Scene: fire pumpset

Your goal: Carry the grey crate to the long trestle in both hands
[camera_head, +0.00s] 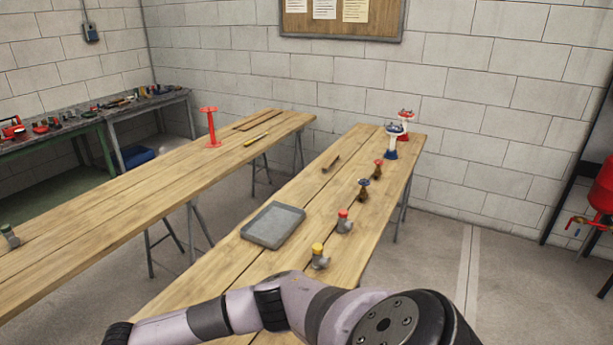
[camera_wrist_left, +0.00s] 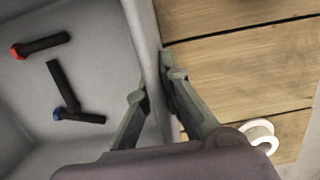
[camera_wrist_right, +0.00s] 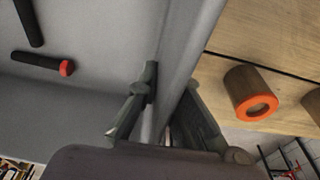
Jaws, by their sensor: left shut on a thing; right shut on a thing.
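The grey crate (camera_wrist_left: 142,35) shows in the left wrist view, with black-handled pieces with red and blue ends lying in it. It also shows in the right wrist view (camera_wrist_right: 190,50). My left gripper (camera_wrist_left: 155,88) is shut on one crate wall, one finger inside and one outside. My right gripper (camera_wrist_right: 168,85) is shut on another part of the wall the same way. Wooden planks show beyond the wall in both wrist views; I cannot tell whether the crate touches them. The head view shows neither the crate nor the grippers. It shows two plank-topped trestles, left (camera_head: 165,190) and right (camera_head: 318,212).
A shallow grey tray (camera_head: 272,225) lies on the right trestle, with several valve fittings along its right side. A red stand (camera_head: 210,128) is on the left trestle. A cluttered workbench (camera_head: 60,130) stands at the left wall.

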